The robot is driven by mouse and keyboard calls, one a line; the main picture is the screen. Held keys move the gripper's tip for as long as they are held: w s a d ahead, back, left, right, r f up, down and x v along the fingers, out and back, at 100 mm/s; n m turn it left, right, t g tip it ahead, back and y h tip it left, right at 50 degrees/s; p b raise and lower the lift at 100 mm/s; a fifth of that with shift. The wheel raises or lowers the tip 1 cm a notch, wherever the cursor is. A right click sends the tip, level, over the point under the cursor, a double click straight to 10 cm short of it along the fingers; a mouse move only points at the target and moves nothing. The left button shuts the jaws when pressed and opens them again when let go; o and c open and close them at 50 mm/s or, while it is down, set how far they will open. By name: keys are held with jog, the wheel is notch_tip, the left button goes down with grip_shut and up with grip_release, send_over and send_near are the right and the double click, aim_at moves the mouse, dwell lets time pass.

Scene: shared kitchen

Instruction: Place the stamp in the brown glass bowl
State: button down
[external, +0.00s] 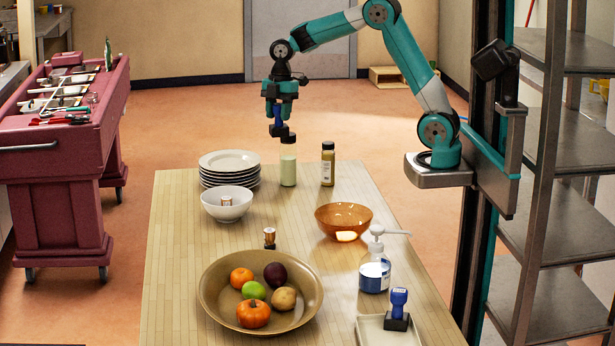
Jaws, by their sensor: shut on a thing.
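My gripper (279,104) points down and is shut on a stamp (282,131) with a blue handle and a black base. The stamp hangs upright, base down, around the far end of the table, just above a pale green cylinder in the picture. I cannot tell its exact height or depth. The brown glass bowl (330,223) is amber and stands on the right half of the table, to the right of and nearer than my gripper. It looks empty. A second blue and black stamp (398,308) stands upright at the front right, at a pale tray (375,337).
The table (180,245) holds a pale green cylinder (288,172), dark-capped bottle (327,165), plate stack (229,164), white bowl with a small item (212,208), small brown-and-metal item (269,238), fruit bowl (210,300) and pump bottle (374,275). Shelving (560,240) stands right.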

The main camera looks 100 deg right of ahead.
aim_at(345, 210)
jog(key=s+a+n+g+p, duration=0.1)
jog(key=s+a+n, duration=0.4)
jog(key=a, duration=0.4)
jog(key=s+a+n, duration=0.4)
jog(key=a+n, duration=0.2)
jog(key=a, duration=0.2)
jog(key=s+a+n+g+p, duration=0.1)
jog(key=s+a+n, duration=0.4)
jog(key=a, duration=0.4)
jog(key=shift+n, duration=0.3)
jog(key=shift+s+a+f+p, duration=0.1)
jog(key=shift+f+p, duration=0.05)
jog(key=shift+f, duration=4.65)
jog(key=shift+s+a+f+p, duration=0.1)
jog(key=shift+f+p, duration=0.05)
jog(key=shift+f, duration=4.65)
jog(key=shift+f, duration=0.25)
jog(key=c, duration=0.7)
grip_release()
jog(key=shift+r, duration=0.1)
